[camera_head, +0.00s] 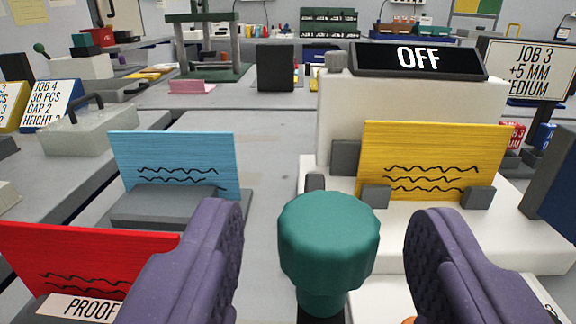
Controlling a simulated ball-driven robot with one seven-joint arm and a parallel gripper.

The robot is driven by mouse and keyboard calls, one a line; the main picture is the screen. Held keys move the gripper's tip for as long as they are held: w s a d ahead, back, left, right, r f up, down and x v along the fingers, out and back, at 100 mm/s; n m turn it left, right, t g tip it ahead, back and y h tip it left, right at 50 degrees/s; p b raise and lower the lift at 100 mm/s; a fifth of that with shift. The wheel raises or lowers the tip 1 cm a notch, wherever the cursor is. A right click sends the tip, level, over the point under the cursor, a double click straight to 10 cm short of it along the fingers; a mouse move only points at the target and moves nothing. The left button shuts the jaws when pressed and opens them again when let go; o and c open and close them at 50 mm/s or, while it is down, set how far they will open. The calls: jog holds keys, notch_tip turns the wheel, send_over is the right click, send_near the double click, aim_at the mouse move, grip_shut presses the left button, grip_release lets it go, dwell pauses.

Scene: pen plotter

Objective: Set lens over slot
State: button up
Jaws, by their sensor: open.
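My gripper (328,212) is open, with one purple finger at the lower left and one at the lower right. A teal fluted knob (328,240) on a short stem stands between the fingers in the picture, with gaps on both sides. I cannot tell its depth relative to the fingertips. No lens is clearly recognizable, and I cannot tell which place is the slot. A white machine (340,115) with a dark display (417,59) reading OFF stands behind, to the right. A yellow card (435,150) stands upright in grey clips on it.
A blue card (175,152) stands in a grey holder (150,208) at left. A red card (75,245) with a PROOF label is nearer. A lidded box (88,128) is farther left, a dark block (276,66) behind. Grey tabletop between blue card and machine is clear.

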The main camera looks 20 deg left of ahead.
jog(key=shift+x, duration=1.35)
jog(key=shift+c, duration=0.5)
grip_shut()
jog(key=shift+d, duration=0.1)
